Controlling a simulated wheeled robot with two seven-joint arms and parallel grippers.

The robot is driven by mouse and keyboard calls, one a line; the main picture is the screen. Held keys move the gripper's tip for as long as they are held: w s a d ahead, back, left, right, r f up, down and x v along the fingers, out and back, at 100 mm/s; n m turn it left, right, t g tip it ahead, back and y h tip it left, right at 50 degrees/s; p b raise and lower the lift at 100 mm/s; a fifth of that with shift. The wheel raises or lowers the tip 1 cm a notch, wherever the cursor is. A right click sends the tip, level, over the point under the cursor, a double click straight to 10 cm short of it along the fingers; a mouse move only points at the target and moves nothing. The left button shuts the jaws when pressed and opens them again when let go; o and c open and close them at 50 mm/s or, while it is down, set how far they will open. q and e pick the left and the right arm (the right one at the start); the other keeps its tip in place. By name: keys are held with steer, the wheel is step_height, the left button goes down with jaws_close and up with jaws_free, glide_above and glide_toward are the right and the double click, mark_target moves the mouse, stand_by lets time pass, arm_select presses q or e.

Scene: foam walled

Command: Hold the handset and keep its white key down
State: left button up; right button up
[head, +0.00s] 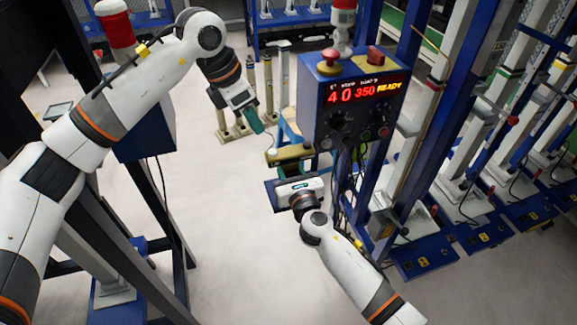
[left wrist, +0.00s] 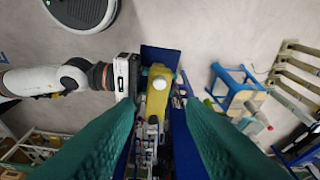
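The handset (left wrist: 156,98) is yellow with a round white key (left wrist: 159,83) facing up in the left wrist view. It appears against a dark blue holder (left wrist: 160,54). In the head view, the olive-yellow handset (head: 290,156) shows below the control box. My left gripper (head: 254,122) has teal fingers and hangs above and left of the handset, apart from it. In the left wrist view its fingers are spread with nothing between them. My right gripper (head: 298,188) is close beside the handset; its fingertips are hidden, and I cannot tell whether it touches the handset.
A blue control box (head: 350,110) with a red display reading "40 350 READY" stands behind the handset. Blue frames and several test stands (head: 500,170) line the right. A blue frame stands at the left near my left arm. The floor between is mostly clear.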

arm_select(q)
jaws_close()
stand_by(1.6)
